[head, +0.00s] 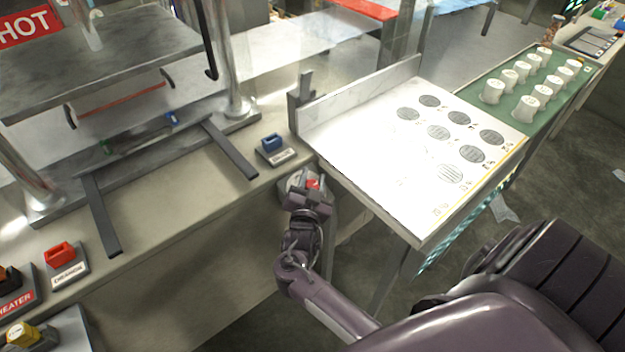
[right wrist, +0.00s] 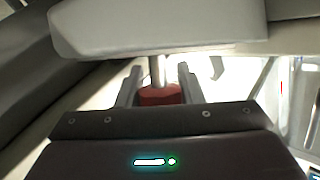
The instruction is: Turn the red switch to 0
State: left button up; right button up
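A red switch knob (head: 314,184) shows at the front edge of the counter, on a round grey fitting. My right gripper (head: 305,189) is at this knob and hides part of it. In the right wrist view, the red piece (right wrist: 160,95) lies between the two fingers of my right gripper (right wrist: 159,84), with a thin light stem behind it. The fingers stand apart on either side of it; whether they press on it I cannot tell. The knob's markings and setting are hidden. A second red switch (head: 60,252) sits on a labelled block at the lower left. My left gripper is out of view.
A blue switch (head: 272,143) stands on the counter just behind my right gripper. A white panel (head: 390,180) with dark round spots lies to the right, its edge close to my arm. A metal press frame (head: 165,135) fills the left. A green tray (head: 545,85) holds several white cups.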

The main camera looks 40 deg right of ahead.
jog(key=c, duration=0.4)
jog(key=shift+n+t+y, duration=0.3)
jog(key=shift+n+t, duration=0.1)
jog(key=n+t+y, duration=0.1)
jog(key=n, duration=0.1)
jog(key=n+t+y, duration=0.3)
jog(key=n+y, duration=0.1)
jog(key=shift+w+a+r+t, duration=0.1)
jog(key=shift+w+a+t, duration=0.05)
jog(key=shift+a+t, duration=0.15)
jog(key=n+y, duration=0.2)
jog(key=n+t+y, duration=0.1)
jog(key=n+y, duration=0.1)
jog(key=y, duration=0.1)
jog(key=n+y, duration=0.3)
jog(key=shift+w+a+b, duration=0.1)
jog(key=shift+a+b, duration=0.2)
jog(key=shift+a, duration=0.1)
jog(key=shift+a+n+y, duration=0.1)
jog(key=shift+n+y, duration=0.2)
jog(key=shift+n, duration=0.1)
jog(key=o, duration=1)
jog(key=shift+c, duration=0.2)
